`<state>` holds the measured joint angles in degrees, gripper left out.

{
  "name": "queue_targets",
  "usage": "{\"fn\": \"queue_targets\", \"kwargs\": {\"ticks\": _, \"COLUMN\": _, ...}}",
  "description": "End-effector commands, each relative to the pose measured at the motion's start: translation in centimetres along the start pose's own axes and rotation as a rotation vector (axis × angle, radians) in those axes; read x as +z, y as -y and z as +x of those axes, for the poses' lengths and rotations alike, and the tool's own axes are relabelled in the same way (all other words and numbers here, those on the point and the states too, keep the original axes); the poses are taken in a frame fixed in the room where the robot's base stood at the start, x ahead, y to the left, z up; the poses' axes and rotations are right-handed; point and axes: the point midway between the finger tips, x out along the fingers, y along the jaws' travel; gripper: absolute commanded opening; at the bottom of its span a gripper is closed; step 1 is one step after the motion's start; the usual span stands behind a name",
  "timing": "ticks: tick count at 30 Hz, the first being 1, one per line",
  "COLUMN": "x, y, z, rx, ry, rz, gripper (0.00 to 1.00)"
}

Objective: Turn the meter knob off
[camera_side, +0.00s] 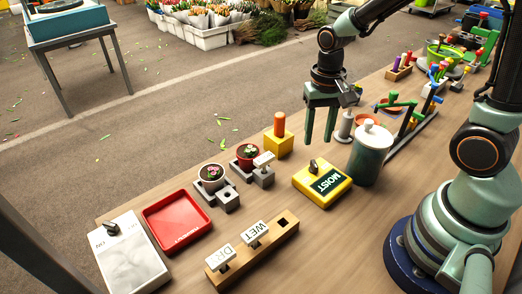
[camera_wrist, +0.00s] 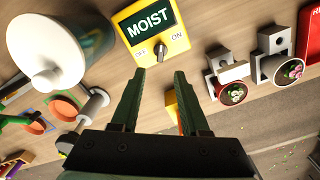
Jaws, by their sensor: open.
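The meter is a yellow box (camera_side: 327,192) with a dark label reading MOIST, on the wooden table. Its black knob (camera_side: 313,166) stands on top near the far end. In the wrist view the meter (camera_wrist: 122,17) is at the top centre. The knob (camera_wrist: 160,50) lies between the OFF mark on the left and the ON mark on the right; which it points to I cannot tell. My gripper (camera_side: 320,139) is open and empty, fingers down, above the table beyond the meter. In the wrist view its fingertips (camera_wrist: 159,73) are apart, just below the knob.
A lidded grey-green canister (camera_side: 369,155) stands right of the meter. A yellow block with an orange peg (camera_side: 279,142) and two potted plants are left. A white box with another black knob (camera_side: 130,255), a red tray (camera_side: 148,211) and a wooden sign rack (camera_side: 287,233) are nearer.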

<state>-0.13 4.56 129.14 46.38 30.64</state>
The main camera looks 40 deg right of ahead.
Motion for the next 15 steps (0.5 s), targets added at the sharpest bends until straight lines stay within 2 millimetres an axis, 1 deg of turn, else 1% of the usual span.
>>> {"fn": "queue_targets", "kwargs": {"ticks": 1, "x": 0.1, "y": -0.1, "z": 1.1, "rx": 0.004, "ry": 0.007, "rz": 0.000, "gripper": 0.45}}
{"fn": "queue_targets", "kwargs": {"ticks": 6, "x": 0.1, "y": -0.1, "z": 4.1, "rx": 0.003, "ry": 0.006, "rz": -0.001, "gripper": 0.45}}
{"fn": "queue_targets", "kwargs": {"ticks": 9, "x": 0.1, "y": -0.1, "z": 5.5, "rx": 0.002, "ry": 0.004, "rz": -0.001, "gripper": 0.45}}
{"fn": "queue_targets", "kwargs": {"ticks": 15, "x": 0.0, "y": 0.0, "z": 7.1, "rx": 0.000, "ry": 0.001, "rz": -0.001, "gripper": 0.45}}
